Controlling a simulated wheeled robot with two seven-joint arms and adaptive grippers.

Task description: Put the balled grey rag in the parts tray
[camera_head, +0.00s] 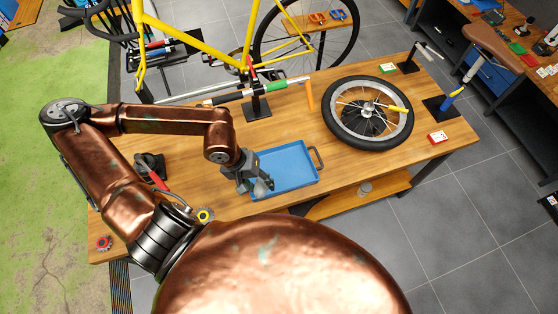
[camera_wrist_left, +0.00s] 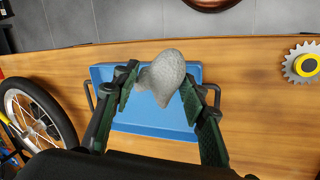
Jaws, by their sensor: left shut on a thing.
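My left gripper (camera_wrist_left: 157,105) is shut on the balled grey rag (camera_wrist_left: 164,75), which sits between its fingertips in the left wrist view. In the head view the left gripper (camera_head: 259,187) is over the left part of the blue parts tray (camera_head: 292,167), and the rag (camera_head: 262,187) is mostly hidden by the fingers. The tray (camera_wrist_left: 150,123) lies behind the rag in the wrist view, with dark handles at its ends. It looks empty where I can see it. I cannot tell the rag's exact height over the tray floor. My right gripper is not in view.
A small wheel with a black tyre (camera_head: 330,112) lies on the wooden bench (camera_head: 215,200) right of the tray. A yellow bicycle (camera_head: 195,50) stands behind the bench. A sprocket with a yellow centre (camera_wrist_left: 305,65) and a red-handled tool (camera_head: 158,180) lie left of the tray in the head view.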

